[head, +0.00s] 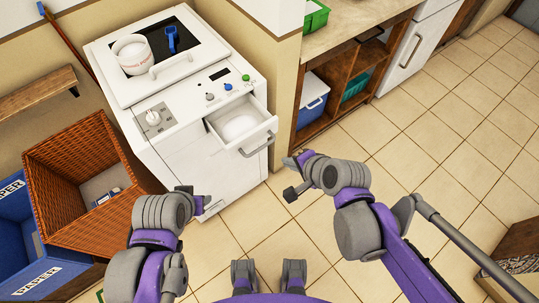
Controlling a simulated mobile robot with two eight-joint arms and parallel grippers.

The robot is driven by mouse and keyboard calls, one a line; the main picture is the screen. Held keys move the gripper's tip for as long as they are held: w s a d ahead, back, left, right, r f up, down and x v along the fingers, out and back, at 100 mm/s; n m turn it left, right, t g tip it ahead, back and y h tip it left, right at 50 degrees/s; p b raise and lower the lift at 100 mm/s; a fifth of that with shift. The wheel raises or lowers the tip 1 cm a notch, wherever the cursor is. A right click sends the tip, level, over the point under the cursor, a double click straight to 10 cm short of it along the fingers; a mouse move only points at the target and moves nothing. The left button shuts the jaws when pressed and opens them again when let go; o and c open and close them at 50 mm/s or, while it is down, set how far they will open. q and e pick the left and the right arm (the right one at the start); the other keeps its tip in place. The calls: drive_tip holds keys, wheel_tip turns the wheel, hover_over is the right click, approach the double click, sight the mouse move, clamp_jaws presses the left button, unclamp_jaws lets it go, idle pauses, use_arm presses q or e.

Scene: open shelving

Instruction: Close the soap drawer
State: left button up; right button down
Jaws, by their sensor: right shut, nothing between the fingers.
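The white washing machine (185,165) stands at the upper middle of the head view. Its soap drawer (270,128) is pulled out at the top right of the front, with white contents inside and a grey bar handle (258,147) on its front. My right gripper (288,176) is shut and empty, in front of the drawer and a little below and to the right of its handle, apart from it in the picture. My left gripper (202,203) is in front of the machine's lower front; its fingers are too small to tell open from shut.
A white tub (133,54) and a blue scoop (172,38) are on the machine's top. A wicker basket (75,165) and a blue paper bin (20,235) stand left. Open wooden shelving (341,112) holds a blue-and-white cooler (312,98).

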drive_tip(key=w+a+r+b+x, duration=0.1)
drive_tip(key=b+x, duration=0.1)
drive_tip(key=x, duration=0.9)
drive_tip(key=shift+w+a, duration=0.2)
drive_tip(key=shift+w, duration=0.1)
drive_tip(key=b, duration=0.1)
hover_over(243, 130)
drive_tip(key=shift+a, duration=0.15)
